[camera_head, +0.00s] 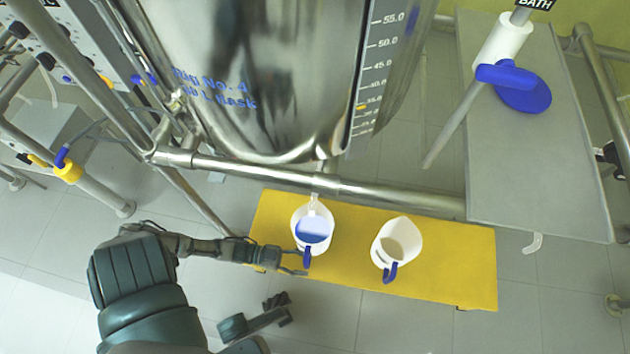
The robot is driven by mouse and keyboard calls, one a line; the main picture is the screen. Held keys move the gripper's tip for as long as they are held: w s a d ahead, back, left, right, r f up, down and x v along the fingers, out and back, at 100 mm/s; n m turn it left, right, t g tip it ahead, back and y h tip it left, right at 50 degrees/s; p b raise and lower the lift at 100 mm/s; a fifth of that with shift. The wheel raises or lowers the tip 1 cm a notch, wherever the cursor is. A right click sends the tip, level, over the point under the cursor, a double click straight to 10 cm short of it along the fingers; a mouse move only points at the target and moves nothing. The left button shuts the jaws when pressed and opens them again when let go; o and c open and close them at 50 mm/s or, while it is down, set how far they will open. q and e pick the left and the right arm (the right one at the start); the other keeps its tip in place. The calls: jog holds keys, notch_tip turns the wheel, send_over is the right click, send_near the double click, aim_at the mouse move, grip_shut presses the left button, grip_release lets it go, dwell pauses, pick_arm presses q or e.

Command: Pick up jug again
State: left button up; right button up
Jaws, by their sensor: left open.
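Two white jugs with blue handles stand upright on a yellow platform (455,262). The left jug (300,222) stands below the reactor outlet and holds blue liquid. The right jug (412,240) has a beige-looking inside and no blue liquid visible. My left gripper (298,263) comes in from the left, low beside the left jug. It is open, with its fingertips close to that jug's blue handle (307,257). I cannot tell whether a finger touches the handle. My right gripper does not show clearly.
A grey panel (535,160) with a blue-handled fitting (515,88) is at the right. Bare platform lies right of the right jug.

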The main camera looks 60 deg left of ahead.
pick_arm(q)
grip_shut()
jog(key=shift+w+r, duration=0.1)
jog(key=shift+r, duration=0.1)
jog(key=shift+r, duration=0.1)
